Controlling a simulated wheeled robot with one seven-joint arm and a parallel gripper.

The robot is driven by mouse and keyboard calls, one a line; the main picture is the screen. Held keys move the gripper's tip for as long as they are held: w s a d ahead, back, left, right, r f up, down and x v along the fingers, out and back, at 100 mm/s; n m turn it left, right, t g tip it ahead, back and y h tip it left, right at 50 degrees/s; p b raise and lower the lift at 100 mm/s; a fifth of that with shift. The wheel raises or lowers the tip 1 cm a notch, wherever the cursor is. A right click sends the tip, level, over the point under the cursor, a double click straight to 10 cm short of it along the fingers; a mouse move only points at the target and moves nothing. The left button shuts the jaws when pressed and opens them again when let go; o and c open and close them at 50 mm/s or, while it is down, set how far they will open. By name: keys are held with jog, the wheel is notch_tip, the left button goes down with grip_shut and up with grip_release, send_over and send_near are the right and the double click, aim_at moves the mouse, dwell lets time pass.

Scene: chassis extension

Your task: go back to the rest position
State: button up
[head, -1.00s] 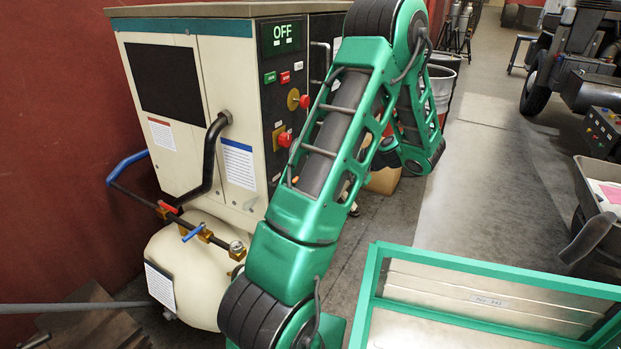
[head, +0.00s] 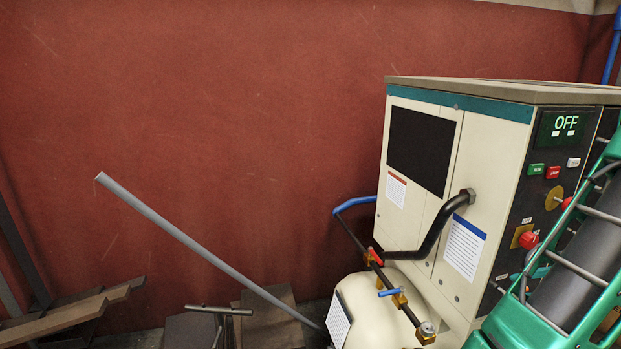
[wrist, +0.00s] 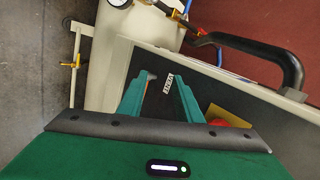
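My gripper (wrist: 163,88) shows in the wrist view with its two green fingers apart and nothing between them. A red knob on a yellow plate (wrist: 232,118) is right of the fingers, partly hidden by my gripper's body. In the head view the cream machine (head: 496,140) stands at the right, its display reading OFF.
A cream tank (head: 372,308) with brass valves and a blue lever sits low beside the machine. A black bent pipe (wrist: 262,52) is close by in the wrist view. A grey pole (head: 200,247) leans at the left near boards (head: 70,318). A red wall (head: 200,110) stands behind.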

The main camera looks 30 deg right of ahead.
jog(key=w+a+r+n+g+y, duration=0.1)
jog(key=w+a+r+n+g, duration=0.15)
jog(key=w+a, duration=0.45)
jog(key=w+a+r+n+g+y, duration=0.1)
jog(key=w+a+n+g, duration=0.25)
jog(key=a, duration=0.75)
jog(key=s+a+r+n+g, duration=0.1)
jog(key=s+a, duration=0.3)
jog(key=a, duration=0.5)
jog(key=s+a+r+n+g+h, duration=0.1)
jog(key=s+a+r+n+g, duration=0.1)
jog(key=a, duration=0.6)
jog(key=shift+s+a+r+n, duration=0.35)
jog(key=shift+s+r+n, duration=0.3)
jog(key=shift+s+n, duration=0.5)
jog(key=shift+w+d, duration=0.1)
jog(key=shift+w, duration=0.05)
